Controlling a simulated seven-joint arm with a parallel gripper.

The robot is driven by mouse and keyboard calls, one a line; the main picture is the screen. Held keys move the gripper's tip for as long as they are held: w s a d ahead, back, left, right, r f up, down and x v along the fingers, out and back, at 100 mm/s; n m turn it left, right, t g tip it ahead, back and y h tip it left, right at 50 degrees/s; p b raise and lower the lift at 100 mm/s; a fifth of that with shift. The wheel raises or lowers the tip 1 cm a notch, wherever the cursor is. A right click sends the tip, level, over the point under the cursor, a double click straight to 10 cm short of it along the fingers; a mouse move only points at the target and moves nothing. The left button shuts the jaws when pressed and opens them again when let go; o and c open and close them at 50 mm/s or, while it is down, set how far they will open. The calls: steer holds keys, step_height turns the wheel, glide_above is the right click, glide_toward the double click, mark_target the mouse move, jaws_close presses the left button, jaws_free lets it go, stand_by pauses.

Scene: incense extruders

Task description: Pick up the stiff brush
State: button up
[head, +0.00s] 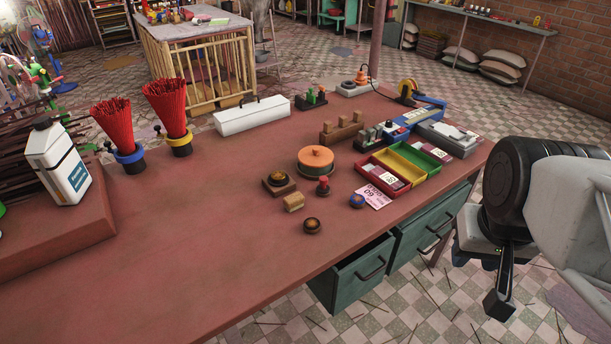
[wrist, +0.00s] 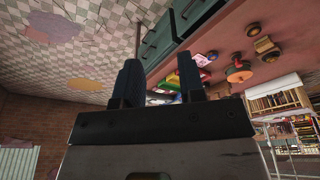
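My gripper (wrist: 160,78) is open and empty; its two dark fingers stand apart in the wrist view. In the head view my gripper (head: 499,290) hangs off the right of the table, over the tiled floor, apart from everything on the table. I cannot make out a stiff brush for certain. A small tan block (head: 293,202) on the tabletop may be it, but its bristles are too small to tell. A similar tan block (wrist: 264,45) shows at the right of the wrist view.
The red-brown table (head: 190,240) holds a round orange-lidded pot (head: 316,160), small stamps, a red, yellow and green tray (head: 407,169) and a white box (head: 251,115). A green drawer (head: 352,275) stands partly out at the front. The table's left front is clear.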

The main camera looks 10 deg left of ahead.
steer(key=o, duration=1)
steer(key=shift+c, duration=0.2)
